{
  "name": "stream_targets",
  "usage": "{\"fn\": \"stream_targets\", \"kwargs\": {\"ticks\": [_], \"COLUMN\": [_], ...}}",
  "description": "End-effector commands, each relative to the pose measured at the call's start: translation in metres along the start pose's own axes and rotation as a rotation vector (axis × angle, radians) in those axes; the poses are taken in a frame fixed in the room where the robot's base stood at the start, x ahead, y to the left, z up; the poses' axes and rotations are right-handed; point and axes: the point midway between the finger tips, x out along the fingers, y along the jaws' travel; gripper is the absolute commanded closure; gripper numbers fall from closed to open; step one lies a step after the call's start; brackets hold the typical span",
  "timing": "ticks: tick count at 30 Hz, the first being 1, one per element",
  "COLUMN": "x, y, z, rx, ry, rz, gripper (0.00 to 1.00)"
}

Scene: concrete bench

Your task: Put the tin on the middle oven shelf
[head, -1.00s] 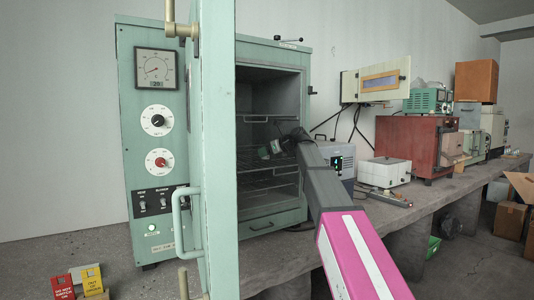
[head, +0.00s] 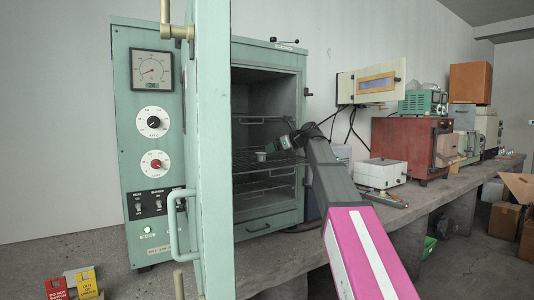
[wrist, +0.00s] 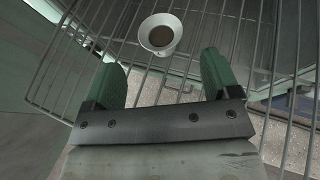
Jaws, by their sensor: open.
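The tin (head: 261,156) is a small pale round cup with a brownish inside. It stands upright on the middle wire shelf (head: 283,162) inside the green oven (head: 262,46). In the wrist view the tin (wrist: 160,36) sits on the wire bars, just beyond my fingertips and apart from them. My gripper (head: 281,146) has dark green fingers and is open and empty just right of the tin, inside the oven. In the wrist view both fingers of my gripper (wrist: 161,62) stand wide apart, with bare wires between them.
The oven door (head: 214,150) stands open at the left of the opening. Another wire rack (head: 262,119) is above the tin and one (head: 262,190) below. A white box (head: 382,173) and a red oven (head: 410,146) stand to the right on the bench.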

Motion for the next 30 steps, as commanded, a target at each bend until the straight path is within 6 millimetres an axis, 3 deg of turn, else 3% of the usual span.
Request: {"fn": "stream_targets", "kwargs": {"ticks": [3, 9, 30], "x": [-0.023, -0.044, -0.049], "y": [0.001, 0.000, 0.000], "z": [-0.001, 0.000, 0.000], "rx": [0.000, 0.000, 0.000], "ry": [0.000, 0.000, 0.000], "rz": [-0.001, 0.001, 0.001], "gripper": [0.18, 0.18, 0.18]}}
